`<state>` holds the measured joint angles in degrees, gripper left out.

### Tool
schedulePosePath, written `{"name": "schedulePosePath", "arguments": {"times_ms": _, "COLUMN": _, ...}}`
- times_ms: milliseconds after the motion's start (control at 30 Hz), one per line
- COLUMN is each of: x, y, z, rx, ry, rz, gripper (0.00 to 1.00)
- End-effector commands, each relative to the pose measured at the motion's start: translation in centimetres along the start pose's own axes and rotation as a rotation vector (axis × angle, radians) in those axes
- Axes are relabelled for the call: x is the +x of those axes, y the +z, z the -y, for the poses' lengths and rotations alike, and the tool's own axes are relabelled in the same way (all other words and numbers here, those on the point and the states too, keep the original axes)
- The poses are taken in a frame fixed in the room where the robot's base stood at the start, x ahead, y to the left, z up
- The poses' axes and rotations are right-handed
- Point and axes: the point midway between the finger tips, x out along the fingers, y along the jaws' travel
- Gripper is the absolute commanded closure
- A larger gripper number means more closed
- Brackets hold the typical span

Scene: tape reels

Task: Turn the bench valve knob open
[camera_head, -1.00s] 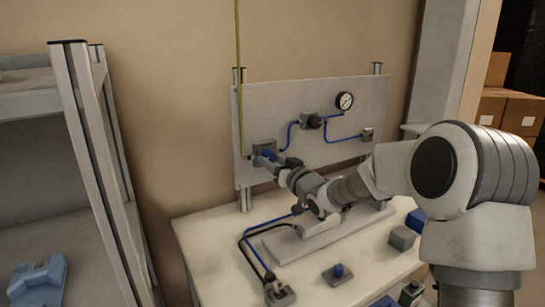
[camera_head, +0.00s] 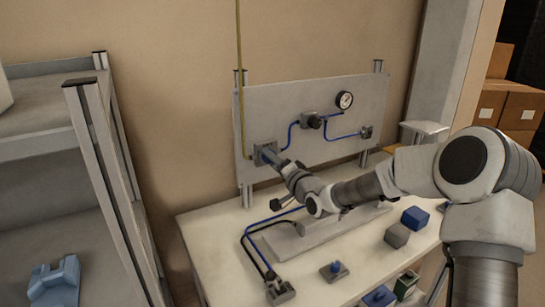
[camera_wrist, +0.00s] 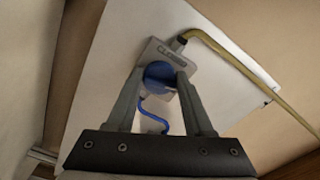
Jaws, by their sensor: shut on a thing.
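A blue round knob (camera_wrist: 158,74) sits on a small grey valve plate (camera_wrist: 171,54) fixed to the upright panel. The plate also shows in the head view (camera_head: 263,153), near the panel's left edge. My gripper (camera_wrist: 161,75) is shut on the blue knob, one finger on each side of it. In the head view my gripper (camera_head: 279,160) reaches the plate from the lower right and hides most of the knob. The plate carries small lettering that is too small to read surely.
The panel (camera_head: 350,137) carries a gauge (camera_head: 344,99) and blue tubes. A yellow hose (camera_head: 241,90) rises from the valve. Below, the bench (camera_head: 220,228) holds grey and blue blocks (camera_head: 397,235). A shelf rack (camera_head: 100,170) stands at left.

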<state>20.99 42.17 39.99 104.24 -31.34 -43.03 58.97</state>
Motion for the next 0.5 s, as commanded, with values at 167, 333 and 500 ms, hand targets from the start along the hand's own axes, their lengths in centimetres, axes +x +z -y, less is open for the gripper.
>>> {"name": "schedulePosePath", "arguments": {"times_ms": 167, "x": -0.03, "y": -0.06, "z": 0.09, "rx": 0.131, "ry": 0.002, "rz": 0.001, "gripper": 1.00}}
{"name": "schedulePosePath", "arguments": {"times_ms": 333, "x": -0.03, "y": -0.02, "z": 0.09, "rx": 0.219, "ry": 0.001, "rz": 0.001, "gripper": 1.00}}
{"name": "schedulePosePath", "arguments": {"times_ms": 500, "x": -0.02, "y": -0.01, "z": 0.09, "rx": 0.273, "ry": 0.001, "rz": 0.001, "gripper": 1.00}}
